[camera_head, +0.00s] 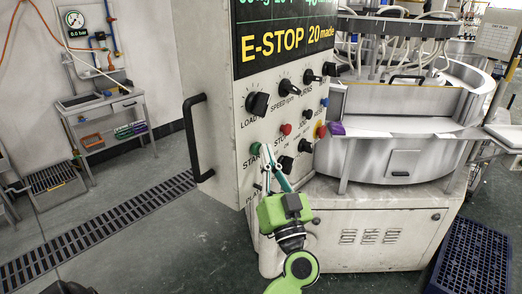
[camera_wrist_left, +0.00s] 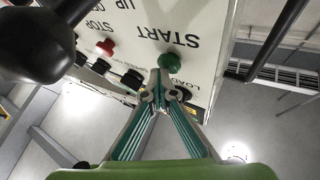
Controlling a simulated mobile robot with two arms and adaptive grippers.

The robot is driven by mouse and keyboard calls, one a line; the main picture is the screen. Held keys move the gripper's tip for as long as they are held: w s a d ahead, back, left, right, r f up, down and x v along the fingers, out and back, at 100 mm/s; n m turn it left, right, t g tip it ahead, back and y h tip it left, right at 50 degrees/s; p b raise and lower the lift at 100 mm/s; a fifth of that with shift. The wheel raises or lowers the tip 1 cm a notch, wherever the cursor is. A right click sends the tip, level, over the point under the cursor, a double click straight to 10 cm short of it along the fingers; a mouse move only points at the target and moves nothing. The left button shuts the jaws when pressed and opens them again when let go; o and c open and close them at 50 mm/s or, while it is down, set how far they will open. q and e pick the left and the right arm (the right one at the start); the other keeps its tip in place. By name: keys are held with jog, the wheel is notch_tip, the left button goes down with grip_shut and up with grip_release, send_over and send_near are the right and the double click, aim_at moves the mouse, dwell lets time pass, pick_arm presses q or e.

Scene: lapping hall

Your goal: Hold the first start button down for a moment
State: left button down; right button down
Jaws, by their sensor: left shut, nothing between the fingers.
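The green start button (camera_head: 255,149) sits low on the left side of the white control panel (camera_head: 229,130), by the label START. It also shows in the left wrist view (camera_wrist_left: 169,62), just beyond my fingertips. My left gripper (camera_head: 267,151) is shut and empty, its fingers pointing up at the panel. The tips are right beside the button, a little to its right in the head view. I cannot tell whether they touch it. My right gripper is in neither view.
A red stop button (camera_head: 286,129) sits up and right of the start button. Black knobs, such as the load knob (camera_head: 257,103), stick out around it. A black handle (camera_head: 197,137) is on the cabinet's left side. The floor at left is open, with a drain grate (camera_head: 100,228).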

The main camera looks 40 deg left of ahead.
pick_arm(q)
jog(key=shift+d, duration=0.15)
jog(key=shift+d+p, duration=0.4)
jog(key=shift+d, duration=0.3)
jog(key=d+p, duration=0.1)
jog(key=d, duration=0.4)
jog(key=shift+f, duration=0.1)
dwell(0.5)
